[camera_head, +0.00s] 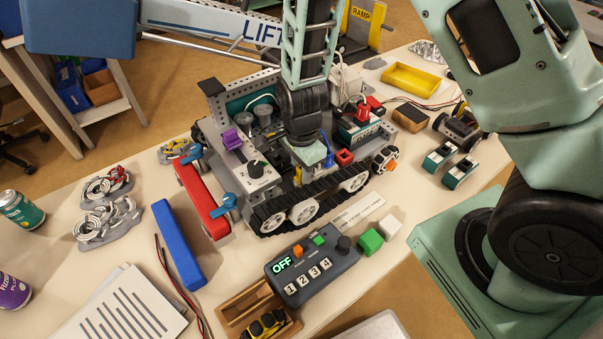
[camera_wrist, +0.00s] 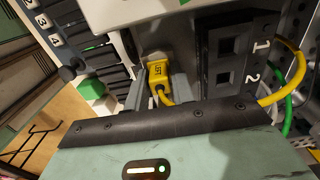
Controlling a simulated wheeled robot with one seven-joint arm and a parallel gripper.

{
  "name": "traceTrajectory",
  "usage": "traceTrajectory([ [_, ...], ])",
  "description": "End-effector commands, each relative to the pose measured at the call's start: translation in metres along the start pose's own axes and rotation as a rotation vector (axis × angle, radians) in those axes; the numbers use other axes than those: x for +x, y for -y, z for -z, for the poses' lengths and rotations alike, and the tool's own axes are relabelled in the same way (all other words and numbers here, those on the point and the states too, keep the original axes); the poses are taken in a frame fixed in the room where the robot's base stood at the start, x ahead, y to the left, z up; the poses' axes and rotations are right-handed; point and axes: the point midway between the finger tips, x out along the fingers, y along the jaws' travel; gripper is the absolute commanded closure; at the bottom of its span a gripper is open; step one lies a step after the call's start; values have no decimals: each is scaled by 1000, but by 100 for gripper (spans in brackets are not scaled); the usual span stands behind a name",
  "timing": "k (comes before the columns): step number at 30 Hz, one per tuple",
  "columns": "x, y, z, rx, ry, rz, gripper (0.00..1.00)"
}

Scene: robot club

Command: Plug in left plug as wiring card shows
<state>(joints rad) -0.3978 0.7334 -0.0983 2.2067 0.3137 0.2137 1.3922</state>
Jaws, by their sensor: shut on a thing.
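In the wrist view my gripper (camera_wrist: 159,82) is shut on a yellow plug (camera_wrist: 159,70) with small dark lettering on its face. A yellow cable (camera_wrist: 293,85) loops at the right and appears to belong to it. To the right of the plug is a dark socket block (camera_wrist: 226,62) with square openings, beside a strip marked 1 and 2. The plug is apart from these openings. I cannot make out a wiring card.
A control box (camera_head: 310,268) reading OFF stands in front of the tracked robot. A green cable (camera_wrist: 288,117) hangs near the sockets. A red bumper (camera_head: 203,200), a blue bar (camera_head: 180,244) and striped paper (camera_head: 125,312) are at the left. A lift beam (camera_head: 215,20) crosses above.

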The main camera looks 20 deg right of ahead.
Motion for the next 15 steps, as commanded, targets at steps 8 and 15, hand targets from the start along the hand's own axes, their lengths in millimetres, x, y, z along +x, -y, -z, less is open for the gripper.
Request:
traceTrajectory([
  [8,-7,0,0,0,0,0,100],
  [15,-16,0,0,0,0,0,100],
])
